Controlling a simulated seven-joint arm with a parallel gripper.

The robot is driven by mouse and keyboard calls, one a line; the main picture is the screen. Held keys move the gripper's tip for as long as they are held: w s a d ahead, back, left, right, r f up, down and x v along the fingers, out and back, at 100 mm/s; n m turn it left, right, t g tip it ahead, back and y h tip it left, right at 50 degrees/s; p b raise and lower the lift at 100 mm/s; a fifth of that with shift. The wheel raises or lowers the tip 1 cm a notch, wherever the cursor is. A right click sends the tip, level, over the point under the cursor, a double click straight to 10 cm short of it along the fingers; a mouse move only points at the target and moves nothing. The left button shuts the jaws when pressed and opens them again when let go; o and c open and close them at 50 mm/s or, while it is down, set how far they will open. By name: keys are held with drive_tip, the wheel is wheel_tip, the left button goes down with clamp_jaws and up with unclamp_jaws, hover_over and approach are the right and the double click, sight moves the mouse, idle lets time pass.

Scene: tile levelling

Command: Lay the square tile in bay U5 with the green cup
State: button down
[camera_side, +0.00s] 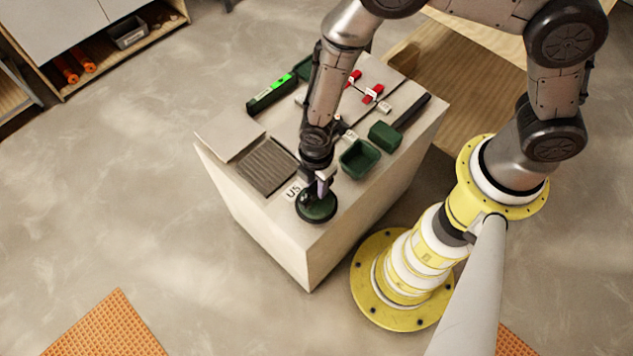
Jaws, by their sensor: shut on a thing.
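My gripper (322,180) is shut on the handle of the dark green cup (316,208). The cup is at the near corner of the pale block's top; I cannot tell whether it touches the surface. The ribbed grey bed of bay U5 (266,166) lies bare to the left of my gripper, with the label "U5" (293,190) beside it. A plain pale grey square (229,132), which looks like the square tile, lies flat at the block's left corner, beside the ribbed bed. No tile shows under the cup.
A green open tray (359,160) stands right of my gripper. Behind it lies a mallet with a green head (385,136) and dark handle. Red-topped clips (372,94) stand near the back. A green level (271,93) lies along the far left edge. The block's edges drop to the floor.

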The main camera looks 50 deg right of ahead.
drive_tip(key=shift+f, duration=1.1)
drive_tip(key=shift+c, duration=1.4)
unclamp_jaws()
drive_tip(key=shift+r, duration=4)
